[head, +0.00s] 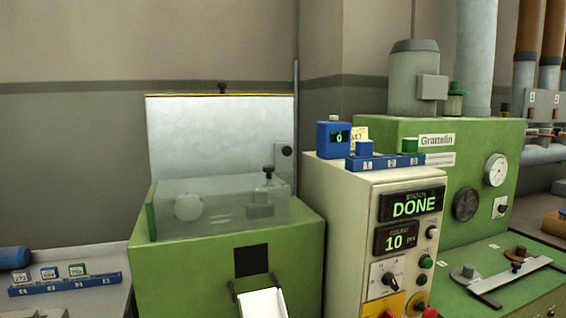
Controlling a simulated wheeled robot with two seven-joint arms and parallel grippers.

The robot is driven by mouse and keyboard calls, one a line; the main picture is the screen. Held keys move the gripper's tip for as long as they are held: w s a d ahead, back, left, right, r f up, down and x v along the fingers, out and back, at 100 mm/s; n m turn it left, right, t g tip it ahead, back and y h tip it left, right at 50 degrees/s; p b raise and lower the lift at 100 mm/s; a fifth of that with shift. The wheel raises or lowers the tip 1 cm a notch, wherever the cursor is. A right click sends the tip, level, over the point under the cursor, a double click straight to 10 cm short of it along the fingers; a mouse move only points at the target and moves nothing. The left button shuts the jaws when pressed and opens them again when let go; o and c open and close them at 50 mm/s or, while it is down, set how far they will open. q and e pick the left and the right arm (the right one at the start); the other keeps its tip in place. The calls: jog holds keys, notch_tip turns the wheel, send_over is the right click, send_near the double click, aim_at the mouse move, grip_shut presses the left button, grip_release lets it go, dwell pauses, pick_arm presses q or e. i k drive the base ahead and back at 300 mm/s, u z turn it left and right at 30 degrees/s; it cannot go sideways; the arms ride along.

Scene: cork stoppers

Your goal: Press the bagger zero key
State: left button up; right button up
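A cream control cabinet (340,215) stands right of centre. Its upper display (412,205) reads DONE and its lower display (400,239) reads 10 pcs. Below and beside them are a selector switch (387,279), a green button (426,262), a dark button (422,280) and a white-tipped toggle (432,232). A red control (430,312) is cut by the bottom edge. I cannot read which control is the bagger zero key. Neither of my grippers is in view.
A green machine (200,265) with a clear chamber (222,208), raised lid (220,135) and white chute (262,303) stands left of the cabinet. A blue rack (385,162) sits on the cabinet top. Another blue rack (65,284) lies at left. The green Grattelin machine (400,135) stands behind right.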

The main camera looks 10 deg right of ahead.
aim_at(433, 233)
jog(key=z, duration=1.1)
jog(key=k, duration=0.2)
jog(key=z, duration=0.2)
